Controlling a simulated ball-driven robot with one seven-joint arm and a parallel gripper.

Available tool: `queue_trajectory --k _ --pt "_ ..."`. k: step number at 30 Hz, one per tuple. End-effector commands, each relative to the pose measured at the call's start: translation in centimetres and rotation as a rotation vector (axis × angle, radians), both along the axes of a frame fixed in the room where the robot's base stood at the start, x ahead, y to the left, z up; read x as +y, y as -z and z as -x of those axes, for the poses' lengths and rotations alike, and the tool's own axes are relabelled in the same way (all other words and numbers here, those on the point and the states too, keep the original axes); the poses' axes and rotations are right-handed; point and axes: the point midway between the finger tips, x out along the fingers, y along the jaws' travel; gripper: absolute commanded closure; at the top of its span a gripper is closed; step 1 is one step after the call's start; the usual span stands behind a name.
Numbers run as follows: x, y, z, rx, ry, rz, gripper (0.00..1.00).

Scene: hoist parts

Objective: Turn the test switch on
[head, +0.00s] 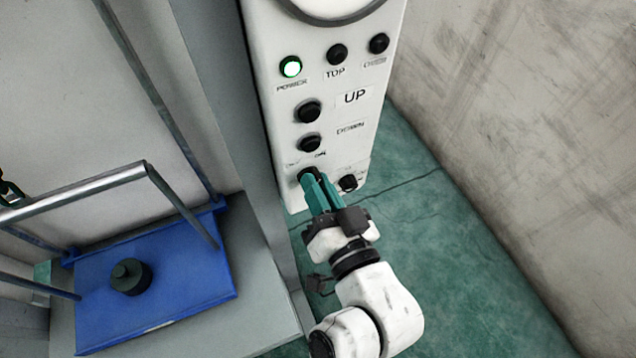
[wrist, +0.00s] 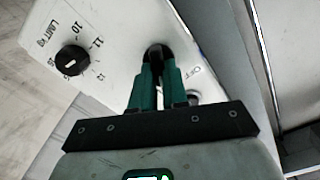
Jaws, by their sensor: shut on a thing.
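The test switch (head: 305,174) is a black knob at the lower left of the white control panel (head: 340,100) in the head view. My gripper (head: 314,180) has teal fingers, which are shut on this knob. In the wrist view the knob (wrist: 153,50) shows dark between and beyond the fingertips (wrist: 156,72). An "OFF" label is printed to the right of the fingers there. The fingers hide much of the knob, so I cannot tell which way it points.
A black limit knob (wrist: 72,60) with a number scale is beside the switch. A blue platform (head: 190,285) bearing a dark weight (head: 131,277) is at left; a wall is at right.

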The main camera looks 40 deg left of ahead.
Motion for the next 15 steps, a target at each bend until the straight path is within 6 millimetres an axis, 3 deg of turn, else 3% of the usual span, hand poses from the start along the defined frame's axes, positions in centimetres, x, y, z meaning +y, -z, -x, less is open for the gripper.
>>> queue_trajectory --k 15 --pt "-0.07 0.04 -0.08 0.056 0.001 -0.024 1.0"
